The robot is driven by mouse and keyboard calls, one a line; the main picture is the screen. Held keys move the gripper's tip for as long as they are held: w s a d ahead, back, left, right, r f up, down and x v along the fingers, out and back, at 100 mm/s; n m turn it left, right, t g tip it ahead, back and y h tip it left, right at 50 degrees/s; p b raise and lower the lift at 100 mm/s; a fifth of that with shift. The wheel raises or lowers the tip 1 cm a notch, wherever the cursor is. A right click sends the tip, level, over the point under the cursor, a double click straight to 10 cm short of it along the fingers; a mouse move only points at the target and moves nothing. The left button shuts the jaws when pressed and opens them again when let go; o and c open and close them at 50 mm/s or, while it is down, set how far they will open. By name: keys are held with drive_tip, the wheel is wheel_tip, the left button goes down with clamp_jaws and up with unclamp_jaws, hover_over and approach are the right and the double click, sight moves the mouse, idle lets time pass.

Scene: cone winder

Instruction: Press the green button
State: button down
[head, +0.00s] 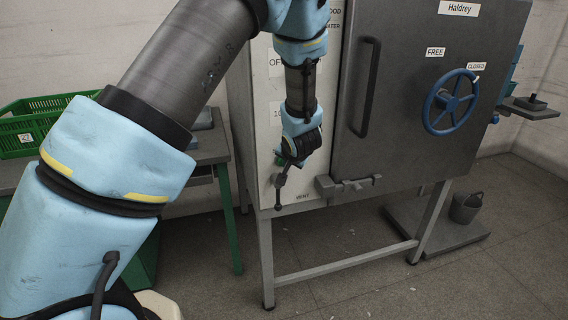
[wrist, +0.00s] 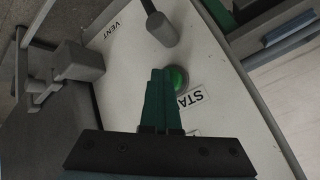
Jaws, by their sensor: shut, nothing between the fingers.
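The green button (wrist: 179,78) is a round domed button on the pale panel, beside a label reading "STA" in the wrist view. My gripper (wrist: 158,72) has its teal fingers shut together and empty. Its fingertips overlap the left edge of the button in the wrist view; I cannot tell whether they touch it. In the head view my gripper (head: 284,160) is in front of the lower part of the pale panel, just above the vent lever. The button cannot be clearly made out there.
The vent lever (head: 281,190) sticks out close below my gripper; its grey knob (wrist: 161,29) is near the fingertips. A grey door (head: 400,100) with a blue handwheel (head: 450,102) and a latch (head: 348,185) stands to the right. A green crate (head: 40,125) sits on the left table.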

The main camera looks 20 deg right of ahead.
drive_tip(key=shift+w+r, duration=0.2)
drive_tip(key=shift+w, duration=0.1)
drive_tip(key=shift+w+p, duration=0.4)
drive_tip(key=shift+w, duration=0.05)
drive_tip(key=shift+r, duration=0.1)
idle(0.3)
drive_tip(key=shift+a+r+p, duration=0.1)
drive_tip(key=shift+p, duration=0.25)
drive_tip(key=s+p, duration=0.1)
drive_tip(key=s, duration=0.5)
drive_tip(key=shift+s+a+f, duration=0.3)
drive_tip(key=shift+s, duration=0.05)
idle(0.5)
